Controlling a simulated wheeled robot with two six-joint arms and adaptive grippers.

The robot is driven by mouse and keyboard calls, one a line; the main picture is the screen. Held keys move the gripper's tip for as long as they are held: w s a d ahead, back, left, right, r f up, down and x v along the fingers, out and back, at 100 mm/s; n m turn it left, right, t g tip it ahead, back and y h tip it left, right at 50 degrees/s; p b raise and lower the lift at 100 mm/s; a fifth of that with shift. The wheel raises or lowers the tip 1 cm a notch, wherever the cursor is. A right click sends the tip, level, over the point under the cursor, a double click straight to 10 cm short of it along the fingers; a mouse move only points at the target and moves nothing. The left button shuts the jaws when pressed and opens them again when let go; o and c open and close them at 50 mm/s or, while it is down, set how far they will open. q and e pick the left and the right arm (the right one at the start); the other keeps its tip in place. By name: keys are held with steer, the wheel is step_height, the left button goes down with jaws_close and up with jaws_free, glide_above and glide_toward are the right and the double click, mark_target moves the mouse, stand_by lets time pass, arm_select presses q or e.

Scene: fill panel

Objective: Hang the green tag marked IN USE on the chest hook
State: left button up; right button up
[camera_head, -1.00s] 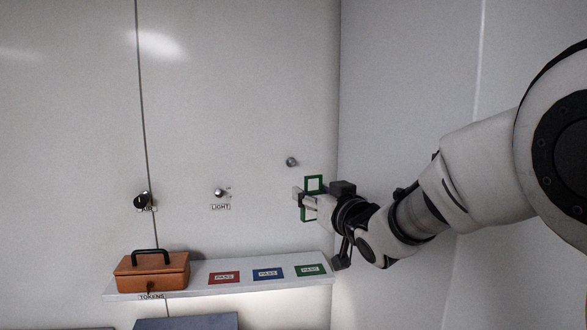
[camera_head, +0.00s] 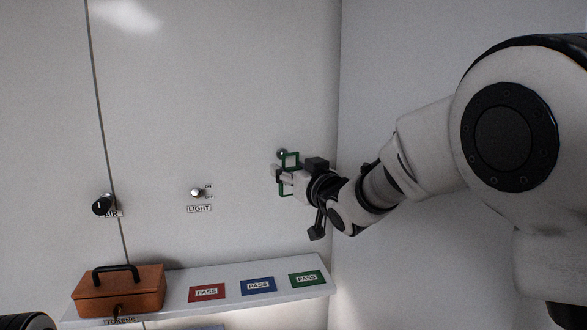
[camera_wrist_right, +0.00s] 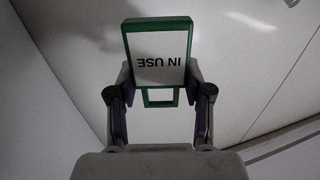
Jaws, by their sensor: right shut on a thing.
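The green-framed tag (camera_head: 291,159) is in my right gripper (camera_head: 282,176), which is shut on it in front of the wall. In the right wrist view, the tag (camera_wrist_right: 158,50) shows its white IN USE face upside down between the fingers of the gripper (camera_wrist_right: 158,88). The chest hook, a small round metal peg (camera_head: 282,153), sticks out of the wall. The tag's open upper loop overlaps the peg in the head view; I cannot tell whether the loop is around it or only in front. My left gripper is not in view.
Below, a shelf (camera_head: 180,317) carries an orange box (camera_head: 120,292) and red (camera_head: 207,293), blue (camera_head: 258,286) and green (camera_head: 307,279) PASS cards. The LIGHT switch (camera_head: 197,192) and AIR knob (camera_head: 102,205) are further left. A side wall stands close on the right.

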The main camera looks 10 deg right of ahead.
mark_target(279, 163)
steer(key=w+p, duration=0.2)
steer(key=w, duration=0.3)
steer(key=shift+w+f, duration=0.1)
steer(key=shift+f, duration=0.05)
steer(key=shift+w+f, duration=0.25)
steer(key=shift+f, duration=0.05)
steer(key=shift+w, duration=0.15)
stand_by(0.5)
steer(key=o, duration=1)
